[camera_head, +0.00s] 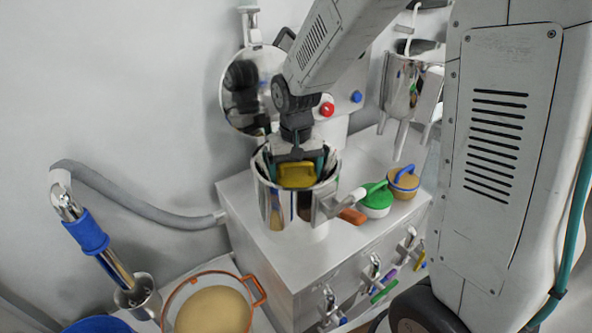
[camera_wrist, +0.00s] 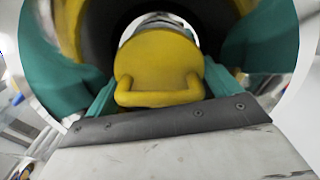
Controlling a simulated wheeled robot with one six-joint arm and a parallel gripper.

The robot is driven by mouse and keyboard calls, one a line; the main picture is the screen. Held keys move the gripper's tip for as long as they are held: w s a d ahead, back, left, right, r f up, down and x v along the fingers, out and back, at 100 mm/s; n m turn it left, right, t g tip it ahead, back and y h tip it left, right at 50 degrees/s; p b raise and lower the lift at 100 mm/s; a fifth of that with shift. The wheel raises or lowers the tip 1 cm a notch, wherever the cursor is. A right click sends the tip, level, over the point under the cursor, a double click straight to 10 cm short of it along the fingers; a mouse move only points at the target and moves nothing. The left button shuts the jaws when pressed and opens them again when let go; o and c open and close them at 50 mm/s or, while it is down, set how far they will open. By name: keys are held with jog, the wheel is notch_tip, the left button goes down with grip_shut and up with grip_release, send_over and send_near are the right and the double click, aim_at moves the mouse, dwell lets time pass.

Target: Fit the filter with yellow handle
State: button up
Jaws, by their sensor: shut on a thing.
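The filter with yellow handle (camera_head: 297,175) is at the mouth of the open steel bowl (camera_head: 275,205) on the white cabinet. My gripper (camera_head: 298,158) points down over the bowl and is shut on this filter. In the wrist view the yellow filter (camera_wrist: 160,68) sits between my green fingers (camera_wrist: 158,90), its handle loop toward me. The bowl's dark inside shows beyond it. The filter's lower part is hidden, so I cannot tell whether it is seated.
A green-handled filter (camera_head: 376,198) and a blue-handled one (camera_head: 403,182) stand on the cabinet top (camera_head: 345,250), right of the bowl. The round steel lid (camera_head: 250,92) is open behind. An orange-rimmed sieve (camera_head: 215,308) and a hose (camera_head: 140,205) are at the left.

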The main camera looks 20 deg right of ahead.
jog(key=o, duration=0.8)
jog(key=shift+r, duration=3.95)
